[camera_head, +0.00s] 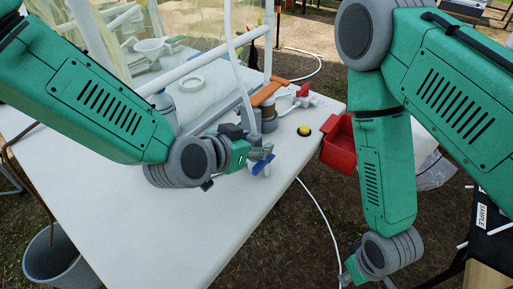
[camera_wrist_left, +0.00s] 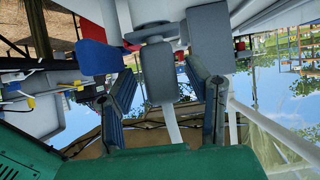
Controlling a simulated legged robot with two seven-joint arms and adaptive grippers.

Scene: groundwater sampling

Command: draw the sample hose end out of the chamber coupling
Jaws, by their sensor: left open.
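My left gripper (camera_head: 258,160) is open at the front of the fittings on the white table. Its two dark fingers (camera_wrist_left: 162,85) also show in the left wrist view, spread apart. A blue fitting (camera_head: 263,162) is at the fingertips; a blue part (camera_wrist_left: 98,58) shows beyond the fingers in the wrist view. A white hose (camera_head: 237,75) runs down towards the grey and brown fittings (camera_head: 268,117). A white tube (camera_wrist_left: 171,125) passes between the fingers in the wrist view. The hose end and chamber coupling cannot be told apart. My right gripper (camera_head: 352,272) is low at the bottom edge, jaw state unclear.
The white table (camera_head: 190,225) has bare room at its front. An orange handle (camera_head: 268,92), a red valve (camera_head: 303,90) and a yellow button (camera_head: 304,130) stand near the fittings. A red bin (camera_head: 339,143) is at the table's right edge. A grey bucket (camera_head: 60,260) stands at lower left.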

